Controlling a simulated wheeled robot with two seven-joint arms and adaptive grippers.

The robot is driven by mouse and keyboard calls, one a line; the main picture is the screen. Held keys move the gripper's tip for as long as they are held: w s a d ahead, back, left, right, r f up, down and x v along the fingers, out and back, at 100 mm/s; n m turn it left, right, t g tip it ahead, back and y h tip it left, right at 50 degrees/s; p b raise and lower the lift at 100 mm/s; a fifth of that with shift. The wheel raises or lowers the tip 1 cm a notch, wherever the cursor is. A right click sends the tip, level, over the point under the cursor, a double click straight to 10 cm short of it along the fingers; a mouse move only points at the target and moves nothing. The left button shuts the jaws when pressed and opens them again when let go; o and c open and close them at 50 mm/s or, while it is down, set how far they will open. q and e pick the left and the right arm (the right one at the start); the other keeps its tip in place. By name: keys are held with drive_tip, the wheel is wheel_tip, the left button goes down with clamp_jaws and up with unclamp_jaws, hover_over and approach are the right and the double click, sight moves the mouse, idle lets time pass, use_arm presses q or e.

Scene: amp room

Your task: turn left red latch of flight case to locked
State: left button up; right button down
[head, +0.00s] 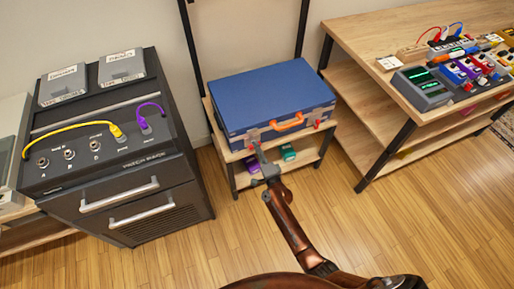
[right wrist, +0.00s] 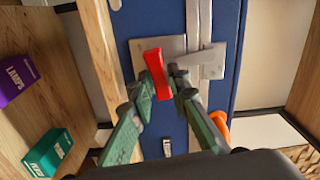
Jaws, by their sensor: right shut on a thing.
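The blue flight case (head: 270,92) lies shut on a small wooden shelf stand in the head view. Its left latch plate is on the front face, mostly behind my right gripper (head: 259,158). In the right wrist view the left red latch (right wrist: 156,72) sits on a metal plate (right wrist: 205,62), its near end between the fingertips of my right gripper (right wrist: 166,88). The gripper is shut on this latch. A second red latch (head: 317,124) shows at the case's right front. The orange handle (head: 287,122) lies between them. My left gripper is not in view.
A purple box (right wrist: 15,75) and a green box (right wrist: 48,150) lie on the stand's lower shelf. A black amp cabinet (head: 115,150) stands left. A wooden bench (head: 365,45) with pedals stands right. The floor in front is clear.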

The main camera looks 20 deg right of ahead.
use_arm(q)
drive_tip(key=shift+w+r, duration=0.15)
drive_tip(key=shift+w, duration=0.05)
use_arm(e)
drive_tip(key=shift+f+m, duration=0.1)
drive_tip(key=shift+m, duration=0.7)
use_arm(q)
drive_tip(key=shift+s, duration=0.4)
use_arm(e)
drive_tip(key=c, duration=1.8)
unclamp_jaws()
drive_tip(key=shift+c, duration=0.2)
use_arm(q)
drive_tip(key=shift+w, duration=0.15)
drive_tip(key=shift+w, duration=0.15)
use_arm(e)
drive_tip(key=s, duration=1.2)
drive_tip(key=shift+d, duration=0.2)
